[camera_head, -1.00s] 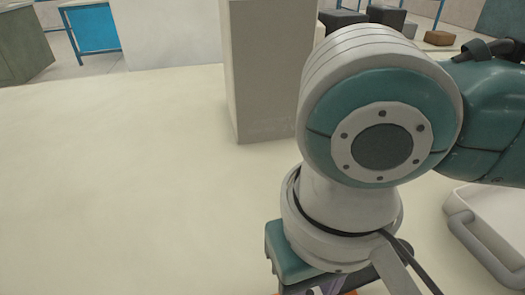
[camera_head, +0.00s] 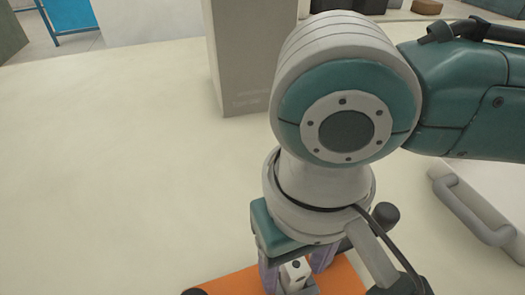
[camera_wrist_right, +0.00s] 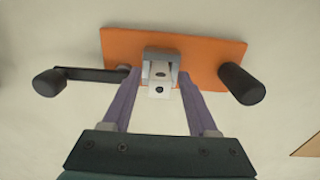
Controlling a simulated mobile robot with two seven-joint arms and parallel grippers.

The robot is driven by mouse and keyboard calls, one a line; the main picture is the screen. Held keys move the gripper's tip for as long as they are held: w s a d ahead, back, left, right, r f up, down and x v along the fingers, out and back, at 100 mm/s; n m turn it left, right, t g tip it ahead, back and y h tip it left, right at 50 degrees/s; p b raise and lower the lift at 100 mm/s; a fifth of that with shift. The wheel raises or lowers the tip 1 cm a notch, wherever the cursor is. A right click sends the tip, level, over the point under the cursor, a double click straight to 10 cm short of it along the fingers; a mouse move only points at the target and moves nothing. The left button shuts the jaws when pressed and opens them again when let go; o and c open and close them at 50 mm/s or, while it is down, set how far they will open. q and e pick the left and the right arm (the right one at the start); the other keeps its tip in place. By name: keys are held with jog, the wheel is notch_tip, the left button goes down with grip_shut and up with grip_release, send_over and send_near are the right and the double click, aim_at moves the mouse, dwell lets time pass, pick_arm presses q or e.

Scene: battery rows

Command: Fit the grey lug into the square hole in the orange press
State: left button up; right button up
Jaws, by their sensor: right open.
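The orange press (camera_head: 345,280) is a flat orange plate at the bottom of the head view, partly cut off. The right wrist view shows the plate whole (camera_wrist_right: 215,52), with a grey block (camera_wrist_right: 174,56) at its middle. A pale grey piece with a dark dot, apparently the lug (camera_wrist_right: 159,91), shows at that block; it also appears in the head view (camera_head: 294,268). My right gripper (camera_wrist_right: 159,76) is open, its two purple fingers on either side of the lug and apart from it. I cannot tell how deep the lug sits; the square hole is hidden. My left gripper is not in view.
Black knobs flank the press, one on an arm at left (camera_wrist_right: 49,83) and one at right (camera_wrist_right: 240,84). A tall grey block (camera_head: 240,60) stands behind on the pale table. A pale case with a grey handle (camera_head: 472,212) lies right. The table's left is clear.

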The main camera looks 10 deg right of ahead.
notch_tip(320, 180, up, 12)
jog(key=p, duration=0.3)
jog(key=t+y, duration=0.3)
jog(key=t, duration=0.1)
send_near(295, 265)
notch_tip(295, 265, down, 3)
jog(key=s, duration=0.1)
jog(key=s+d+h, duration=0.2)
jog(key=s+d, duration=0.1)
jog(key=d, duration=0.5)
jog(key=shift+s+f+n+h, duration=0.3)
jog(key=shift+s+f+h, duration=0.1)
jog(key=shift+f, duration=0.1)
jog(key=shift+d, duration=0.1)
